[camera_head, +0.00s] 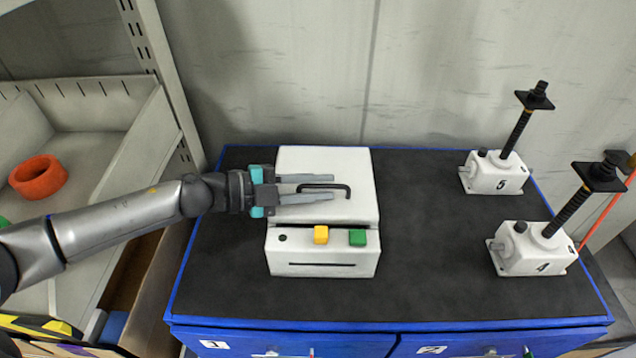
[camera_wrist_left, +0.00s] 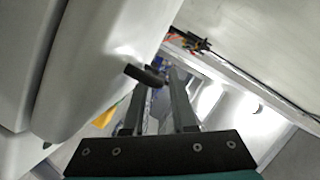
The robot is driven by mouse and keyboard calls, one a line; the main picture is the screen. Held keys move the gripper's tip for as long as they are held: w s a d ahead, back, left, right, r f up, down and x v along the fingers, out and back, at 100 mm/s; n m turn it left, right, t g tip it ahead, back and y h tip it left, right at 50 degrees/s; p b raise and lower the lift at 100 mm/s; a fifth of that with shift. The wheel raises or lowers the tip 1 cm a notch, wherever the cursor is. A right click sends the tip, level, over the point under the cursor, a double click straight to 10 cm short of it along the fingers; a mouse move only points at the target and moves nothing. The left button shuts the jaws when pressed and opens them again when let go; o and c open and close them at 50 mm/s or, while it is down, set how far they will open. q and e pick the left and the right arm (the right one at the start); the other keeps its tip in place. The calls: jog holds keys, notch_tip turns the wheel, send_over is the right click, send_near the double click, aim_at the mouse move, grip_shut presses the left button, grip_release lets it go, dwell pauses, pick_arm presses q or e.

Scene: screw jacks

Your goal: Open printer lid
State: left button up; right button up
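The white printer (camera_head: 326,246) stands on the dark top of a blue cabinet, with its lid (camera_head: 350,168) shut. A black bar handle (camera_head: 347,190) lies across the lid; its dark end also shows in the left wrist view (camera_wrist_left: 144,75). My left gripper (camera_head: 331,187) reaches in from the left, low over the lid. Its two grey fingers are parted, one on the far side and one on the near side of the handle. In the left wrist view the handle's end sits by the fingertips; I cannot tell whether they touch it. My right gripper is not in view.
A yellow button (camera_head: 321,234) and a green button (camera_head: 357,237) sit on the printer's front. Two white screw jacks (camera_head: 495,172) (camera_head: 530,250) stand at the right. A shelf with an orange ring (camera_head: 38,178) is at the left. The dark cabinet top (camera_head: 430,215) is clear between printer and jacks.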

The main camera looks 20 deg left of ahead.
pick_arm(q)
jog(key=shift+c, duration=0.2)
grip_shut()
dwell(1.3)
